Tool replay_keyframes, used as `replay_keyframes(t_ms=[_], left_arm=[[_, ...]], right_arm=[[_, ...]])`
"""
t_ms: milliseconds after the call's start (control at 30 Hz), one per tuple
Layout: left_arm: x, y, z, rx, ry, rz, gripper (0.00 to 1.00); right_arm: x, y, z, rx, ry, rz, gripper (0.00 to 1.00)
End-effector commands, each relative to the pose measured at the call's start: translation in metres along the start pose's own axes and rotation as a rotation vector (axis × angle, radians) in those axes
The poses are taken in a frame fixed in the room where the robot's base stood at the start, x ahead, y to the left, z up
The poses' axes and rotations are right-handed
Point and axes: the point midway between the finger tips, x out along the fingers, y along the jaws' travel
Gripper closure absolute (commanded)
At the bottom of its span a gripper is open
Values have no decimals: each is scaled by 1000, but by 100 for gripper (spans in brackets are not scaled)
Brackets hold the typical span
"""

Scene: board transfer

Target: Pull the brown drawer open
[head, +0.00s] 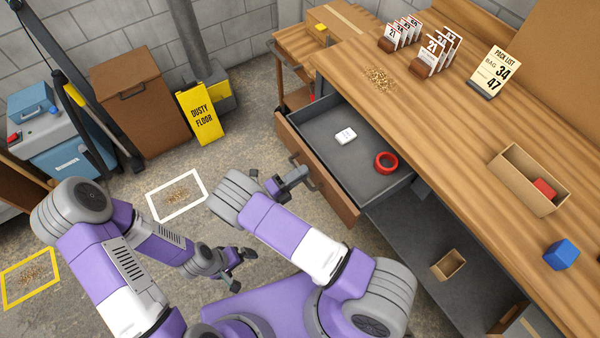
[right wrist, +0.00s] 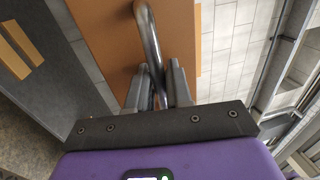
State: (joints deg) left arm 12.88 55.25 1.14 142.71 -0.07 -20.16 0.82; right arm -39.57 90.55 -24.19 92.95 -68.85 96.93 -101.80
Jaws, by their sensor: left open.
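The brown drawer (head: 338,198) under the wooden workbench stands pulled out, showing its grey inside. My right gripper (head: 296,178) is at the metal handle on the drawer's front. In the right wrist view the handle (right wrist: 149,35) runs between the two fingers of the right gripper (right wrist: 157,85), which are shut on it. My left gripper (head: 238,268) is open and empty, low over the floor left of the drawer.
On the workbench (head: 440,125) are number cards (head: 436,52), a pack list sign (head: 492,72), an open box (head: 520,180) with a red block, and a blue block (head: 561,254). A yellow floor sign (head: 201,113) and a brown bin (head: 130,100) stand behind.

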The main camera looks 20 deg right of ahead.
Motion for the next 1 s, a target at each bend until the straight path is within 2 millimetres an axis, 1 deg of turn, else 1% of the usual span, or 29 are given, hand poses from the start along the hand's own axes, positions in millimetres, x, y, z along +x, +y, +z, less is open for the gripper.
replay_keyframes(t_ms=[33,100,333,433,567,700,800,900,1000], left_arm=[[0,0,0,0,0,0,0],[0,0,0,0,0,0,0],[0,0,0,0,0,0,0],[0,0,0,0,0,0,0],[0,0,0,0,0,0,0],[0,0,0,0,0,0,0],[1,0,0,0,0,0,0],[1,0,0,0,0,0,0],[1,0,0,0,0,0,0]], right_arm=[[0,0,0,1,0,0,73],[0,0,0,1,0,0,65],[0,0,0,0,-1,0,65],[-4,0,1,1,-2,0,65],[-22,0,1,2,-4,0,65],[-47,0,1,2,-4,1,65],[-61,1,1,2,-3,1,65],[-71,0,0,1,-1,0,65],[-75,0,0,0,-1,0,65]])
